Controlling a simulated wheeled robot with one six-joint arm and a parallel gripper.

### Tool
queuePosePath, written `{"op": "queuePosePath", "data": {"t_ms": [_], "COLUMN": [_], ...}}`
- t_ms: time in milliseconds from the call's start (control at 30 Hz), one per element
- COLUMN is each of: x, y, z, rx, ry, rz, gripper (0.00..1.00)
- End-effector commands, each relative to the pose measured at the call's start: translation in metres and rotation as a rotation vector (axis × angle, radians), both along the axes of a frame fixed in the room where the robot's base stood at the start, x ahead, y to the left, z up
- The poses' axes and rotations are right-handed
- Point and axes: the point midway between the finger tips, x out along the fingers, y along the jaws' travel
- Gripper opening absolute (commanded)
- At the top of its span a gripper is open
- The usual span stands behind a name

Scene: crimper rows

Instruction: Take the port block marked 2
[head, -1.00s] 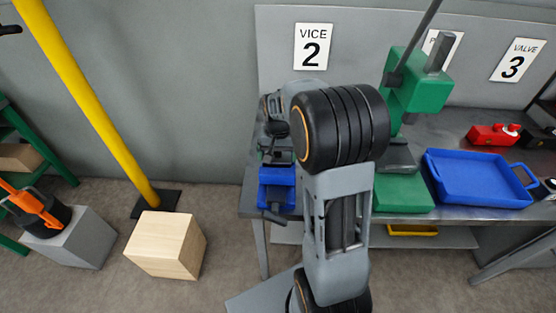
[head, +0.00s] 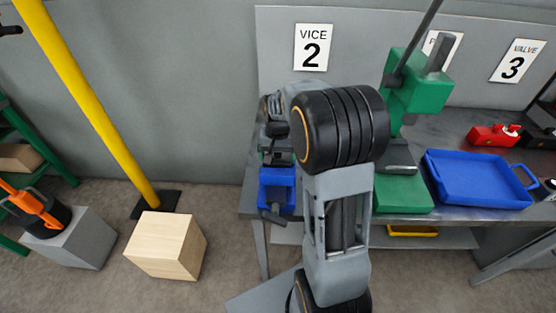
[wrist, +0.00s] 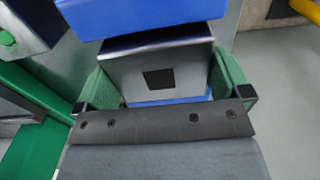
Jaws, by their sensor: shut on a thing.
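A silver metal block (wrist: 185,62) with a dark square opening on its face sits between the green finger pads of my gripper (wrist: 165,90) in the wrist view. I take it to be the port block; no number shows on it. My gripper is shut on it. Blue vice parts (wrist: 140,14) are just beyond the block, and more blue shows under it. In the head view the blue vice (head: 277,188) is at the bench's left end, below the sign "VICE 2" (head: 313,47). My arm hides the block and fingers there.
A green press (head: 418,95) stands right of my arm. A blue tray (head: 478,178) and a red object (head: 493,135) are on the bench further right. A wooden box (head: 166,246) and a yellow post (head: 92,105) stand on the floor at left.

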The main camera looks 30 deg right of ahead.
Motion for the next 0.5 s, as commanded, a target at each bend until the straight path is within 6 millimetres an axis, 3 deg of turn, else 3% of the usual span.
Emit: {"op": "queuePosePath", "data": {"t_ms": [267,500], "x": [0.001,0.001], "y": [0.000,0.000], "z": [0.016,0.055], "rx": [-0.001,-0.002], "ry": [-0.004,-0.005], "rz": [0.000,0.000], "gripper": [0.53,0.53]}}
